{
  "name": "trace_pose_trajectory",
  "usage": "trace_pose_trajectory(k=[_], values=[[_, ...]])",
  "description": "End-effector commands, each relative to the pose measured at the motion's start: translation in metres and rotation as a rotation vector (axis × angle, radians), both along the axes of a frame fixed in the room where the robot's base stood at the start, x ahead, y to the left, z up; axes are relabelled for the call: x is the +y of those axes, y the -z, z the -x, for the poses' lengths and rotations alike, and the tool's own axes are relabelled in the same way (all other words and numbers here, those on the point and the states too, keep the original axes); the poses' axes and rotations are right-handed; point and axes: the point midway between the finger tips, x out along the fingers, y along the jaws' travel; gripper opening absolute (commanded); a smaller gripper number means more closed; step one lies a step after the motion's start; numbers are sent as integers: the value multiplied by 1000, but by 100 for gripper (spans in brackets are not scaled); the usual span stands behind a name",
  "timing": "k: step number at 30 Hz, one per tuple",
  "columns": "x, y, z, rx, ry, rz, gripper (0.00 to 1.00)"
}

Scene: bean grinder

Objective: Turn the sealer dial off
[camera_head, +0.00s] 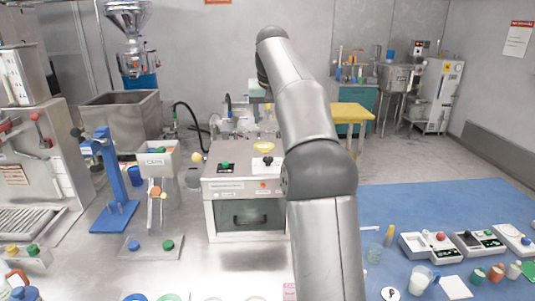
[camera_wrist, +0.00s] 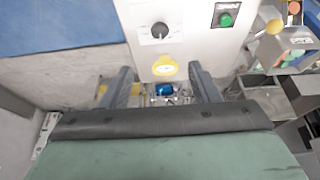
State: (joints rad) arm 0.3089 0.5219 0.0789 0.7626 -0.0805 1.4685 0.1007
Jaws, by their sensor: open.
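The dial (camera_head: 267,161) is a black knob on a white plate, on top of a pale box-shaped machine (camera_head: 222,187) with a dark-handled window in front. In the wrist view the dial (camera_wrist: 160,31) is near the top centre, beyond my fingertips; its exact setting is too small to read. My gripper (camera_wrist: 160,69) is open, with its two dark fingers apart and nothing between them touching. It hangs above and behind the dial, apart from it. In the head view my arm hides part of the gripper and the machine's right side.
A green button (camera_head: 225,166) sits left of the dial, and a yellow disc-shaped part (camera_head: 264,147) is just behind it. A blue stand (camera_head: 112,175) and a labelled bin (camera_head: 156,160) stand to the left. A blue mat (camera_head: 430,205) with small devices lies at right.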

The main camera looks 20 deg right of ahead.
Motion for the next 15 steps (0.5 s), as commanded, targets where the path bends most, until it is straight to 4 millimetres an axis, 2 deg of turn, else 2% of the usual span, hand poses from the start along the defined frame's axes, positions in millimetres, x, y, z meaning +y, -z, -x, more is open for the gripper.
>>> trace_pose_trajectory(k=[5, 15], values=[[-4, 25, -8, 4, 1, -1, 55], [-14, 93, -35, 3, 0, 0, 55]])
